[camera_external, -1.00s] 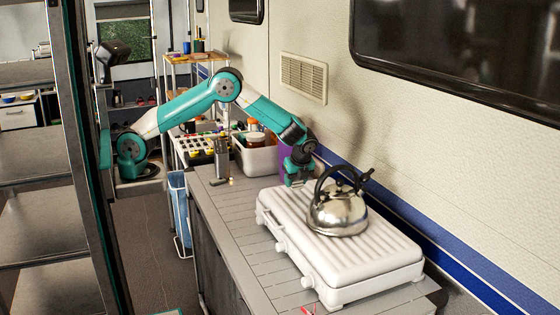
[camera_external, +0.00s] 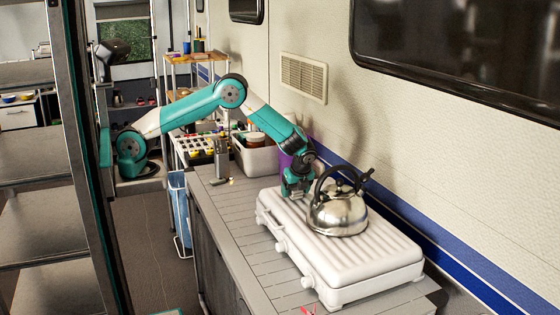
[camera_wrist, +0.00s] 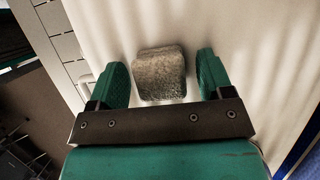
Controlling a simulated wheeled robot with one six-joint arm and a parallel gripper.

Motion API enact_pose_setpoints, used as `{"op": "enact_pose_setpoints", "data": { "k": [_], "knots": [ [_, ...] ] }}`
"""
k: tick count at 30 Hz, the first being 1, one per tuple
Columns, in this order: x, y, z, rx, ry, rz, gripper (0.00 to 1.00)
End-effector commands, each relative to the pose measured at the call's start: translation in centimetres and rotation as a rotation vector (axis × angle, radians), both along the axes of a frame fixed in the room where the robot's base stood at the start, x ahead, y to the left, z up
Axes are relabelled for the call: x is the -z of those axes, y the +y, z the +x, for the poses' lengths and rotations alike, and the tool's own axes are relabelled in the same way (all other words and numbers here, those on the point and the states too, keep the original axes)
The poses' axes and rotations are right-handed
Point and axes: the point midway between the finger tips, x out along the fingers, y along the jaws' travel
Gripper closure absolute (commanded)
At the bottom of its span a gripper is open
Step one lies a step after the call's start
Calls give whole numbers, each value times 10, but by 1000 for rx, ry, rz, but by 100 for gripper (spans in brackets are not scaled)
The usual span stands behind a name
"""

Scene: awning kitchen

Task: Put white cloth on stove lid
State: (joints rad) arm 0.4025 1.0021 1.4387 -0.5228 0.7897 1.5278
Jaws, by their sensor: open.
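The white stove lid (camera_external: 375,252) is a ridged cover on the counter, with a steel kettle (camera_external: 338,212) standing on it. My gripper (camera_external: 297,193) is low over the far left end of the lid, beside the kettle. In the wrist view my gripper (camera_wrist: 160,66) is open, one green finger on each side of a fuzzy, greyish square piece (camera_wrist: 160,82), which looks like the cloth. There are gaps between it and both fingers. It appears to lie on the white lid surface (camera_wrist: 240,35). The cloth cannot be made out in the external view.
The kettle's black handle (camera_external: 345,177) rises close to the right of my gripper. A light bin (camera_external: 256,157) with jars and a purple item (camera_external: 287,163) stand behind it. The wall runs along the right. The near part of the lid is clear.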

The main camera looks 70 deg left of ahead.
Motion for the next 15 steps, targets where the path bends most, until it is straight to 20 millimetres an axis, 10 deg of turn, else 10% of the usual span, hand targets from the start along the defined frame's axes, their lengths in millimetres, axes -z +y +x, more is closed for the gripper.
{"op": "enact_pose_setpoints", "data": {
  "k": [15],
  "knots": [
    [-86, -36, 1, 2, -5, -2, 26]
  ]
}}
